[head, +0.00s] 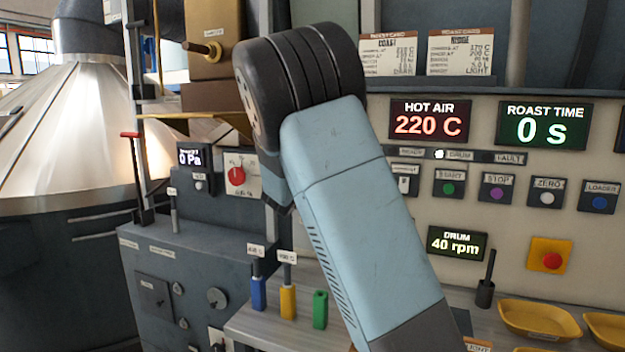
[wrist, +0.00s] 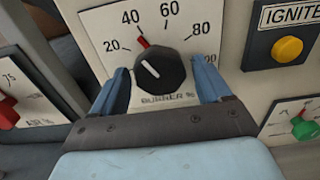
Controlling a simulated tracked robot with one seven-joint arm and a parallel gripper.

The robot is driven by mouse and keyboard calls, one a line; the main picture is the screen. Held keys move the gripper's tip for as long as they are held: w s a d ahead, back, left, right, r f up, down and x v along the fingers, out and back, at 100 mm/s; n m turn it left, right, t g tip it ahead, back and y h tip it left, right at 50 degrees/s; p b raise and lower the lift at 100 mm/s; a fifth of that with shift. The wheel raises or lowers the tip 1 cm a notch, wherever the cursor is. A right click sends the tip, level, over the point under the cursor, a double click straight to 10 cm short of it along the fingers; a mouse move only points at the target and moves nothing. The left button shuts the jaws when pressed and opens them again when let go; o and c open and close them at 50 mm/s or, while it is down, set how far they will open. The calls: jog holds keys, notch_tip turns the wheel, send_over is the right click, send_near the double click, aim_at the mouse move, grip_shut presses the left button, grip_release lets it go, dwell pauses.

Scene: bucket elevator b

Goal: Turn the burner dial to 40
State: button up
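The burner dial (wrist: 160,74) is a round black knob on a white plate, marked 20, 40, 60, 80 and 100, in the wrist view. A white line on the knob slants to the upper left. A red pointer shows at the knob's upper edge, just below the 40. My gripper (wrist: 162,69) is open, with one blue finger at each side of the knob. Gaps show between the fingers and the knob, and nothing is held. In the head view my arm hides the gripper and the burner dial.
In the wrist view, a yellow ignite button (wrist: 287,49) is at the upper right, a green knob (wrist: 303,129) at the lower right and a red knob (wrist: 8,113) at the left. In the head view, a drum display (head: 457,242) reads 40 rpm.

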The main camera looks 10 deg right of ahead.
jog(key=c, duration=0.9)
jog(key=shift+m, duration=0.8)
jog(key=o, duration=1)
jog(key=v, duration=1.3)
jog(key=shift+s+a+f, duration=0.1)
jog(key=shift+s+a, duration=0.2)
